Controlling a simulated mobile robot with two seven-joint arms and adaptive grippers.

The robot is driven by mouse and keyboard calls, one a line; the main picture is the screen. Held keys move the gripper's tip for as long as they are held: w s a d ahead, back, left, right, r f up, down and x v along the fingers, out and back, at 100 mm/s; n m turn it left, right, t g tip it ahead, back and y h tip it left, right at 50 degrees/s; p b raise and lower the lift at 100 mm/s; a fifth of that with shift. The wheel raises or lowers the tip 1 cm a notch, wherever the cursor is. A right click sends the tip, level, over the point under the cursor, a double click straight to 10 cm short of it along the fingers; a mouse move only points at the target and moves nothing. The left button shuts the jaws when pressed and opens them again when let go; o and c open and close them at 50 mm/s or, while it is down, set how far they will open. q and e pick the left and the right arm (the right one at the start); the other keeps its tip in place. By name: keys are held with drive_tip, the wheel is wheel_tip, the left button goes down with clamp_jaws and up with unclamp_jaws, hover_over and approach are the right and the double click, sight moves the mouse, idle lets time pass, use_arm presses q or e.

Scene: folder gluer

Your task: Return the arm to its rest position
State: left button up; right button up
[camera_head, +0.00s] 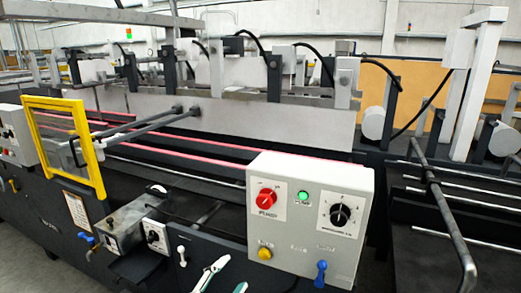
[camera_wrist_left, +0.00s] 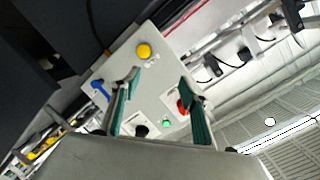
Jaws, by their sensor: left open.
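My left gripper (camera_head: 225,280) shows only in part at the bottom edge of the head view, with a pale finger and a bit of green pad. It is in front of and to the lower left of the white control box (camera_head: 305,200). In the left wrist view, the two green-padded fingers of my left gripper (camera_wrist_left: 163,88) stand apart with nothing between them. The control box (camera_wrist_left: 148,70) lies beyond them there; I cannot tell the exact gap. My right gripper is in neither view.
The box carries a red knob (camera_head: 267,198), a green lamp (camera_head: 304,197), a black dial (camera_head: 340,214), a yellow button (camera_head: 265,253) and a blue lever (camera_head: 321,272). A yellow frame (camera_head: 98,155) stands at left. A bent grey bar (camera_head: 455,235) sticks out at right.

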use_arm(q)
drive_tip(key=s+a+f+n+g+y, duration=0.1)
drive_tip(key=s+a+f+n, duration=0.25)
drive_tip(key=f, duration=0.65)
drive_tip(key=s+a+f+n+g+y, duration=0.1)
drive_tip(key=s+a+f+n+g, duration=0.2)
drive_tip(key=f, duration=0.7)
drive_tip(key=s+a+f+n+y, duration=0.1)
drive_tip(key=s+a+f+n, duration=0.3)
drive_tip(key=s+a+f, duration=0.4)
drive_tip(key=s+f, duration=0.3)
drive_tip(key=f, duration=0.2)
drive_tip(key=shift+a+y, duration=0.2)
drive_tip(key=shift+y, duration=0.1)
drive_tip(key=shift+r, duration=0.1)
drive_tip(key=c, duration=0.5)
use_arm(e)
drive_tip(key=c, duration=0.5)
use_arm(q)
drive_tip(key=shift+o, duration=0.2)
drive_tip(key=shift+s, duration=0.1)
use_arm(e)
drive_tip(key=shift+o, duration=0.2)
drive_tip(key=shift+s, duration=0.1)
